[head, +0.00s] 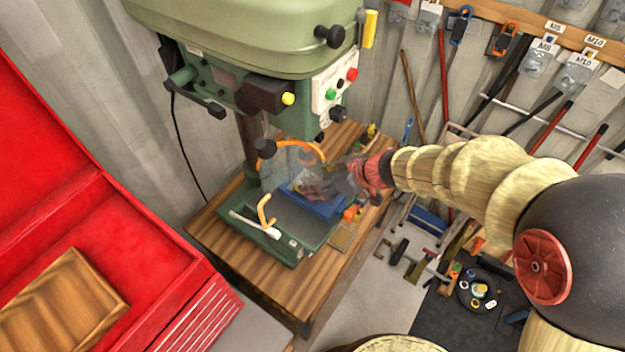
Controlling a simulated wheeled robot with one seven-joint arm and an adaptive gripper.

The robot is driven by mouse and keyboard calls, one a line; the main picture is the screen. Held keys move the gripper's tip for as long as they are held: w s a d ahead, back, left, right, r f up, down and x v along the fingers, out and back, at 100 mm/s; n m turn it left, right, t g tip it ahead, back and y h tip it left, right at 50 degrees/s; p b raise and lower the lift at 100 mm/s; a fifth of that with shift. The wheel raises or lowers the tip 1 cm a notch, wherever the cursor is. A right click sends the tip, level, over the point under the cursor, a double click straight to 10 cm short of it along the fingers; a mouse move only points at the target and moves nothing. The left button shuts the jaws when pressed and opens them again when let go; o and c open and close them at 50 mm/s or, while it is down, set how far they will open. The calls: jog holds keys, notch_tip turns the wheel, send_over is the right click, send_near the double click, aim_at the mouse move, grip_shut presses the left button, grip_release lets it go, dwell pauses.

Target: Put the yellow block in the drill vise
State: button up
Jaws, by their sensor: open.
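The blue drill vise (317,208) sits on the green base of the drill press, partly covered by my gripper and a clear guard. My gripper (312,187) is over the vise, seen through the guard. It is open, but its fingers are blurred by the guard. A small yellow patch shows by the fingertips above the vise. It may be the yellow block, but I cannot tell whether it touches the vise jaws or the fingers.
The green drill press (265,40) stands over the vise, with an orange-edged clear guard in front. The wooden table (215,222) has bare room at left. A red tool chest (120,250) stands at left. Tools hang on the wall rack (545,30) at right.

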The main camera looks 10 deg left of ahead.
jog(key=s+d+r+m+h, duration=0.2)
jog(key=s+d+r+m, duration=0.2)
jog(key=s+d, duration=0.3)
jog(key=s+d+r+m+t+h, duration=0.1)
jog(key=s+d+r+m+h, duration=0.2)
jog(key=d, duration=0.9)
jog(key=s+d+r+m+t+h, duration=0.1)
jog(key=s+d+r+m+h, duration=0.2)
jog(key=s+d+r+m, duration=0.3)
jog(key=s+d+r+b, duration=0.1)
jog(key=s+d+r, duration=0.3)
jog(key=shift+s+d, duration=0.15)
jog(key=shift+s, duration=0.15)
notch_tip(320, 180, down, 17)
jog(key=b, duration=1.6)
jog(key=shift+r+b, duration=0.15)
jog(key=shift+b, duration=0.2)
